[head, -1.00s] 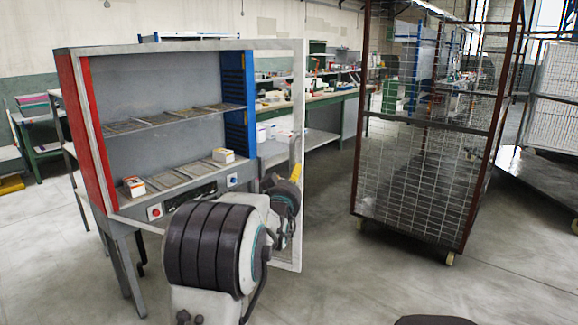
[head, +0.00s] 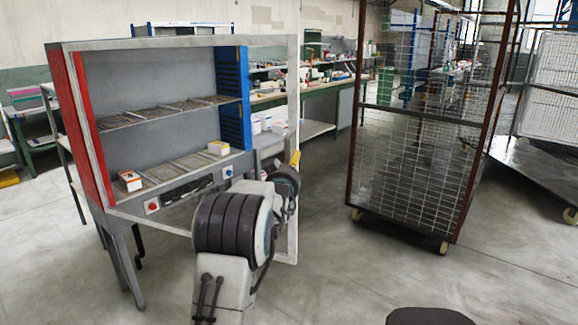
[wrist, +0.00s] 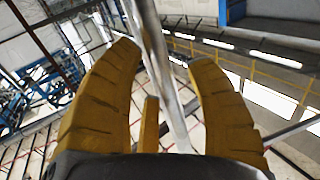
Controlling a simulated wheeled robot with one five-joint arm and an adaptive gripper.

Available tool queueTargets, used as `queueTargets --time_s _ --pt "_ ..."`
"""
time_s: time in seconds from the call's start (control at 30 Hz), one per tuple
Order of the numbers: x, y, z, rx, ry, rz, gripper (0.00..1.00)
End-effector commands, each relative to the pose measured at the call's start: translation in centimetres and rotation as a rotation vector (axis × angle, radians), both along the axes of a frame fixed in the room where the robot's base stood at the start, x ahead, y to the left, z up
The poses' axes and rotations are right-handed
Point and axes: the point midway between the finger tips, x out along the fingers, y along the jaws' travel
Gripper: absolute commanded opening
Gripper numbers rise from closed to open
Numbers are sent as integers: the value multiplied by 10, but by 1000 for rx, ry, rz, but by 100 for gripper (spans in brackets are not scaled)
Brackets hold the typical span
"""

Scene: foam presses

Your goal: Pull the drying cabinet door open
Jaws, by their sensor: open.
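The drying cabinet (head: 77,130) stands at left in the head view, with a red left side, a blue right side and shelves inside. Its pale door frame (head: 293,110) stands out from the blue side, so the door appears partly open. My gripper (head: 295,160) is at the right upright of this frame, mostly hidden behind my arm. In the wrist view my gripper (wrist: 162,52) has its yellow fingers spread, with a shiny metal bar (wrist: 155,60) running between them. I cannot tell whether the bar is the handle or the door edge, or whether a finger touches it.
A tall wire cage cart (head: 415,150) on wheels stands to the right of the door. A flat cart (head: 535,165) is farther right. Small boxes (head: 129,181) sit on the cabinet's lower shelf. Grey floor is open in front and between cabinet and cage.

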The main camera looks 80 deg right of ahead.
Motion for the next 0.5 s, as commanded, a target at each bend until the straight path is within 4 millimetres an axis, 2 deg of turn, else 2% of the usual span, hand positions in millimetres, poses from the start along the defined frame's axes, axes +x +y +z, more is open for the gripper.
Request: queueTargets --time_s 0.1,0.13,0.5 --pt "0 0 0 0 0 0 50" --pt "0 0 0 0 0 0 53" --pt "0 0 0 0 0 0 20"
